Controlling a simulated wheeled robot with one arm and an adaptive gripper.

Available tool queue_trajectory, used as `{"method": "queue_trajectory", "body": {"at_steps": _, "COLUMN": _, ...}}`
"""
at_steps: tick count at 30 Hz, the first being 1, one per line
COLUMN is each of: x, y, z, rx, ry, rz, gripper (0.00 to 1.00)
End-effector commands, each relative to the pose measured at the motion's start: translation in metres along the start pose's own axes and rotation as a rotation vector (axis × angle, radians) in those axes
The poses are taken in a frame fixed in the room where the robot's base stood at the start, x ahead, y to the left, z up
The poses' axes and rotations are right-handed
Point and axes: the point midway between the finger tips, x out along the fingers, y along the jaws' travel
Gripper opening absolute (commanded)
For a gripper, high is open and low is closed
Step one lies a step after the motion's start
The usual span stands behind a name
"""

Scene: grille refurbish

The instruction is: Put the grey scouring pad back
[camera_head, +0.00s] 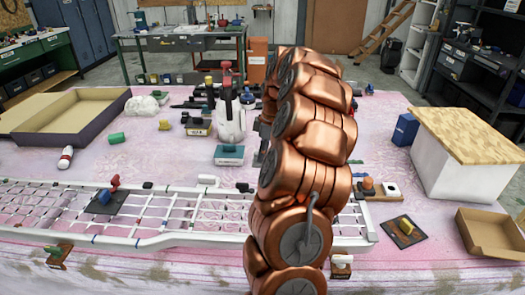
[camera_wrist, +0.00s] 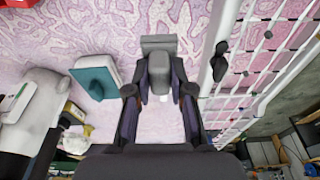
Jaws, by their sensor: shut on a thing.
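My gripper (camera_wrist: 158,92) is shut on the grey scouring pad (camera_wrist: 158,43), which shows between and beyond the fingertips in the wrist view. The pad has a flat grey block and a raised grey grip between the fingers. Pink-patterned cloth shows around it; I cannot tell whether the pad touches the cloth. In the head view my copper arm hides most of the gripper and pad. The white grille (camera_head: 150,238) lies along the front of the table, and its rail (camera_wrist: 222,45) is right of the gripper in the wrist view.
An open tray (camera_head: 115,108) is at the left. A white box with a wooden top (camera_head: 450,175) stands at the right.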

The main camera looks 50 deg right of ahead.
Motion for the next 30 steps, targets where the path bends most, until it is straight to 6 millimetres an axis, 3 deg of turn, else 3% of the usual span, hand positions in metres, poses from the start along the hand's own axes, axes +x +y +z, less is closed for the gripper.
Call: {"method": "queue_trajectory", "body": {"at_steps": 30, "x": 0.058, "y": 0.001, "z": 0.011, "rx": 0.0, "ry": 0.0, "rz": 0.001, "gripper": 0.0}}
